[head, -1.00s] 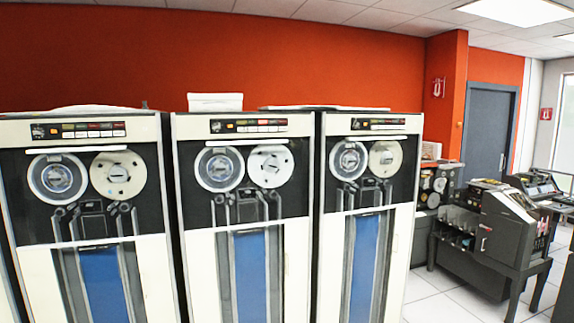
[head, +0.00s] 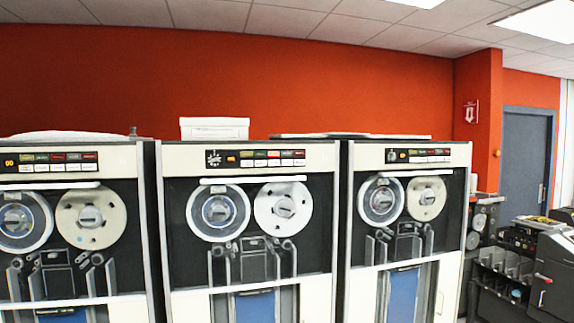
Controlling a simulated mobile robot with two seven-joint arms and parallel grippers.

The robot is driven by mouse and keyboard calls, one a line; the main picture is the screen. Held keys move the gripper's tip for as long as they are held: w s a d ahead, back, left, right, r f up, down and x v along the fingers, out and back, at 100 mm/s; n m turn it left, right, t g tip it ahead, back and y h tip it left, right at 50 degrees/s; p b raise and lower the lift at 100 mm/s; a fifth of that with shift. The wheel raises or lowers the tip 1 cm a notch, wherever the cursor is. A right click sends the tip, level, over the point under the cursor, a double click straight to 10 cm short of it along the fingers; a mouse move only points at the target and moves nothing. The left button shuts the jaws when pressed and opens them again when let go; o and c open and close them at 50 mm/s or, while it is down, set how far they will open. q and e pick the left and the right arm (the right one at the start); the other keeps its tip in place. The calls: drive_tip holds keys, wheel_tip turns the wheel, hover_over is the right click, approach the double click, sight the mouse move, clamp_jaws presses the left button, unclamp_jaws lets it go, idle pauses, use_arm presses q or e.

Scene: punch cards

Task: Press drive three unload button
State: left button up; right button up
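Three white-and-black tape drives stand side by side: a left one (head: 100,270), a middle one (head: 180,270) and a right one (head: 363,260). Each has two reels and a control strip along its top. The strips, on the left drive (head: 50,162), middle drive (head: 255,159) and right drive (head: 418,156), carry small coloured and white buttons. The button labels are too small to read, and I cannot tell which drive is number three. The left drive is cut off by the picture's left edge. Neither gripper is in view.
A white box (head: 214,128) sits on the middle drive. Dark card equipment (head: 510,270) stands to the right, partly cut off. A grey door (head: 527,150) is behind it in the orange wall. The floor is out of view.

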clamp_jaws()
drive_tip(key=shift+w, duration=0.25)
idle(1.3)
